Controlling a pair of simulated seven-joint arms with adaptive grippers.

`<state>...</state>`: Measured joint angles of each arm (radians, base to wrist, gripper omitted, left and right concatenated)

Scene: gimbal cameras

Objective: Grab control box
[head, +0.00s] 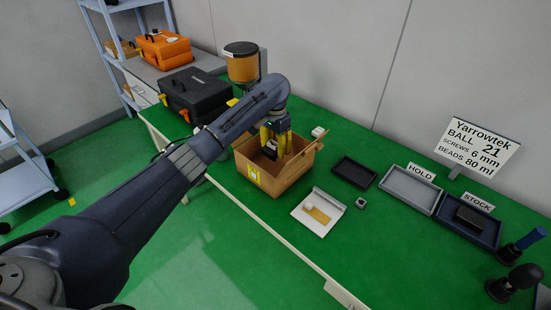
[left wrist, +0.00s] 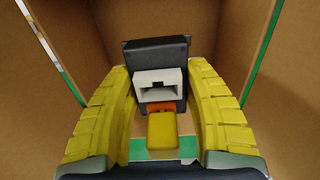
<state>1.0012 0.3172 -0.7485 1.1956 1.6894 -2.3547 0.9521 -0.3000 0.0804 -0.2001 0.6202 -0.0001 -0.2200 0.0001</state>
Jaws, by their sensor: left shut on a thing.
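The control box (left wrist: 157,62) is a dark grey block with a light grey panel on its face; orange and yellow parts show just below it in the left wrist view. My left gripper (left wrist: 160,80) has its yellow fingers shut on it, one on each side. In the head view the left gripper (head: 276,143) points down into an open cardboard box (head: 262,179), and the dark control box (head: 269,150) shows between its fingers. Cardboard walls surround it in the left wrist view. Whether it touches the carton floor cannot be told. My right gripper is not in view.
Right of the carton are a white tray (head: 306,220), a black tray (head: 354,172), the HOLD tray (head: 409,189) and the STOCK tray (head: 466,225) with a dark block. A black case (head: 194,93) and an orange hopper (head: 243,69) stand behind.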

